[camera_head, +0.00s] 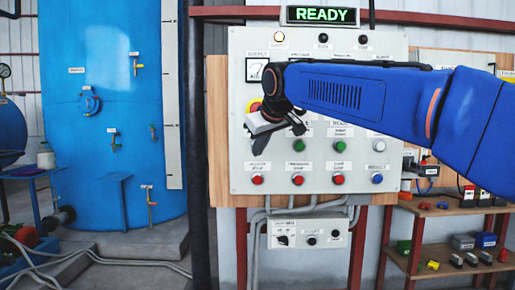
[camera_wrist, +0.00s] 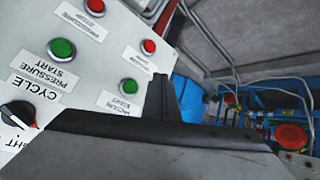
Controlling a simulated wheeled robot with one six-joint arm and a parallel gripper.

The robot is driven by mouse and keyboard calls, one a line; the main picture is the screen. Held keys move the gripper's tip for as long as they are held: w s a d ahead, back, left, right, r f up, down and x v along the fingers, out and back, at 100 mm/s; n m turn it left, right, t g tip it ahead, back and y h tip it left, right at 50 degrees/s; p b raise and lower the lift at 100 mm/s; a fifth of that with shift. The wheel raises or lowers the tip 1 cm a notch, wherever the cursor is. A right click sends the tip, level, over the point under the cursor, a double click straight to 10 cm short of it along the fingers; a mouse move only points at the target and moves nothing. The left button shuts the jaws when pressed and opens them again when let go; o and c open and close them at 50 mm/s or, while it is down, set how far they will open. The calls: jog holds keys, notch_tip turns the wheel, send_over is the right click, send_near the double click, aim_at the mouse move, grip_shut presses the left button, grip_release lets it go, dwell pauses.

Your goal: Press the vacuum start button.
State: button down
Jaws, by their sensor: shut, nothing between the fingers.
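The vacuum start button is a green round button (camera_wrist: 128,86) in the wrist view, with a white label reading VACUUM START under it. It sits just left of the fingertips of my gripper (camera_wrist: 160,82), which is shut and empty. A gap to the panel cannot be judged. In the head view my gripper (camera_head: 261,143) is in front of the left side of the grey control panel (camera_head: 400,60) and hides that button.
A green pressure start button (camera_wrist: 61,48), red buttons (camera_wrist: 149,46) and a black selector knob (camera_wrist: 18,114) are close by. A lit READY sign (camera_head: 320,15) tops the panel. A small switch box (camera_head: 308,233) hangs below. A blue tank (camera_head: 110,110) stands left.

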jog(key=w, duration=0.7)
jog(key=shift+w, duration=0.4)
jog(key=shift+w, duration=0.1)
dwell(1.7)
jog(key=shift+w, duration=0.35)
